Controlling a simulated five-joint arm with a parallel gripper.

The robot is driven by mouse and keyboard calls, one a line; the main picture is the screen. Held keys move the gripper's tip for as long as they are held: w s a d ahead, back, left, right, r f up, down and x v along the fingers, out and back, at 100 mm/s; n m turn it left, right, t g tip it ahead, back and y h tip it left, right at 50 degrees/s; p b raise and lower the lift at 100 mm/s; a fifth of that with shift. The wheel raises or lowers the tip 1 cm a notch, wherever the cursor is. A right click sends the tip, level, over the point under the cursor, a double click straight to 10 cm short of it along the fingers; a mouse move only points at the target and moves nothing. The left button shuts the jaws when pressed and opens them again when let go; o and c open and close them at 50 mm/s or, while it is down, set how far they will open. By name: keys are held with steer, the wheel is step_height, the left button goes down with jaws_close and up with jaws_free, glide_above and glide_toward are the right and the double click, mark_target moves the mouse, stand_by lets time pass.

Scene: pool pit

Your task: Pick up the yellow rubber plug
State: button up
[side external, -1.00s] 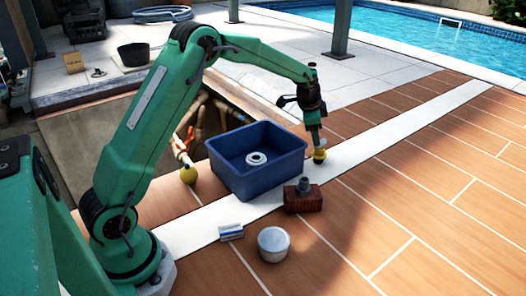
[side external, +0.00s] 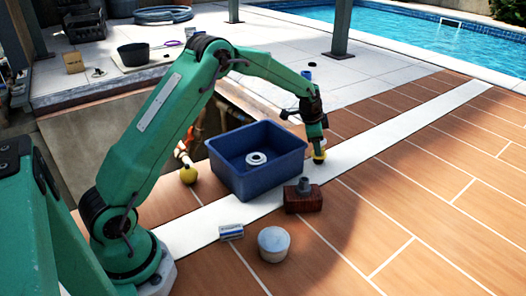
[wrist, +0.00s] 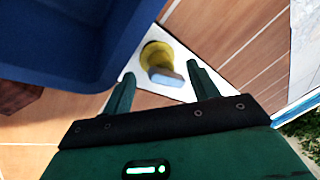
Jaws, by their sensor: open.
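A yellow thing with a grey block-like part (wrist: 157,56), which looks like the yellow rubber plug, is on the pale strip of the deck in the wrist view. In the side external view it (side external: 319,156) shows just under my gripper (side external: 317,146), partly hidden by it. My gripper is open, and in the wrist view its two fingertips (wrist: 160,72) are on either side of the plug's near end. I cannot tell whether they touch it. A second yellow, rounded thing (side external: 188,175) lies left of the blue bin.
The blue bin (side external: 235,181), with a white ring (side external: 256,159) inside, stands close left of my gripper. A brown block with a grey fitting (side external: 304,197), a white tub (side external: 273,244) and a small box (side external: 231,232) are nearer. The deck to the right is clear.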

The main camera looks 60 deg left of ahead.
steer(key=shift+x, duration=1.45)
steer(key=shift+c, duration=0.2)
